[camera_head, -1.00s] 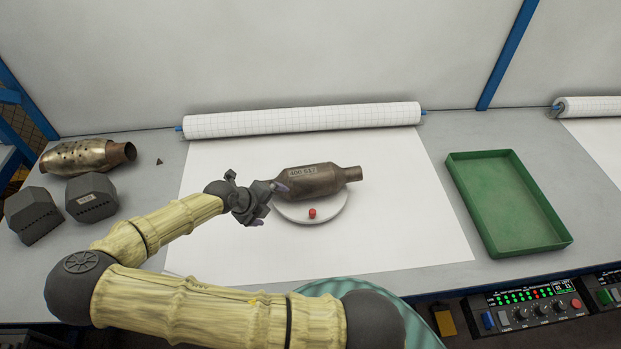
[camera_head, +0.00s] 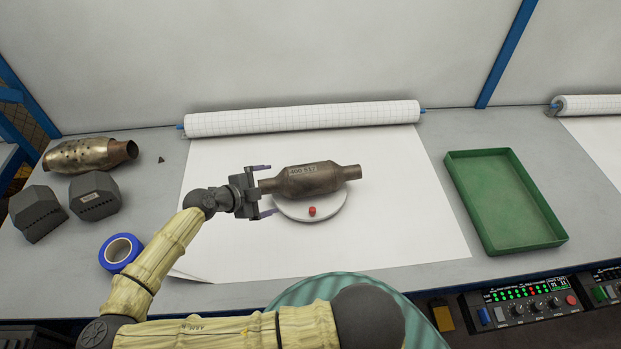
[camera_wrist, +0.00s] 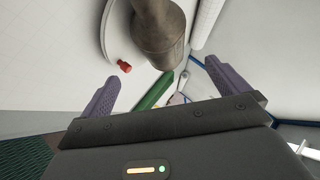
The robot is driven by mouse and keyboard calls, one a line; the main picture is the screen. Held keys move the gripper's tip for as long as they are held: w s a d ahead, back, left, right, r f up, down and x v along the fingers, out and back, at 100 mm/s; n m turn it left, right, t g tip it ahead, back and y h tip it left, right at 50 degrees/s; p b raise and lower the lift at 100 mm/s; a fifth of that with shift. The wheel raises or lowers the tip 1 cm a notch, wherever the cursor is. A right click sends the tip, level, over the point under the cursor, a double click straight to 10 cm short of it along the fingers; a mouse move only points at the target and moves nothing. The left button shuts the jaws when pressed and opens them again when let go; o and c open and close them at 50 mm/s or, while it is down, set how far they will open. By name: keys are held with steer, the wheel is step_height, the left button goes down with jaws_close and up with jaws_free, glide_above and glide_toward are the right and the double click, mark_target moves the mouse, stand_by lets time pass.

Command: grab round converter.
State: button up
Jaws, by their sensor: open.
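The round converter (camera_head: 312,181), a brown metal cylinder with narrower pipe ends and a label reading "400 517", lies on its side on a round white turntable (camera_head: 325,212). A small red knob (camera_head: 312,211) shows at the turntable's front. My gripper (camera_head: 266,191) is open at the converter's left end, its two fingers on the far and near sides of the left pipe. I cannot tell whether they touch it. In the wrist view the converter (camera_wrist: 160,30) is ahead, above the gap between the open fingers (camera_wrist: 168,92), with nothing held.
A perforated metal converter (camera_head: 85,156), two dark blocks (camera_head: 95,196) and a blue tape roll (camera_head: 120,252) lie at left. An empty green tray (camera_head: 505,203) stands at right. A paper roll (camera_head: 305,118) lies behind. White paper around the turntable is clear.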

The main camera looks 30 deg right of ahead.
mark_target(291, 184)
steer(key=p+x, duration=0.2)
steer(key=x, duration=0.7)
steer(key=shift+d, duration=0.1)
steer(key=shift+w+d+p, duration=0.1)
steer(key=shift+d+p, duration=0.25)
steer(key=shift+p, duration=0.1)
steer(key=p+x, duration=0.2)
steer(key=x, duration=0.1)
steer(key=shift+d+f, duration=0.1)
steer(key=shift+d, duration=0.2)
steer(key=shift+w+d+f, duration=0.15)
steer(key=shift+d+f, duration=0.1)
steer(key=shift+f, duration=0.15)
steer(key=shift+c, duration=0.4)
steer(key=c, duration=1.5)
steer(key=shift+w+r, duration=0.1)
steer(key=shift+r, duration=0.05)
steer(key=shift+c, duration=0.7)
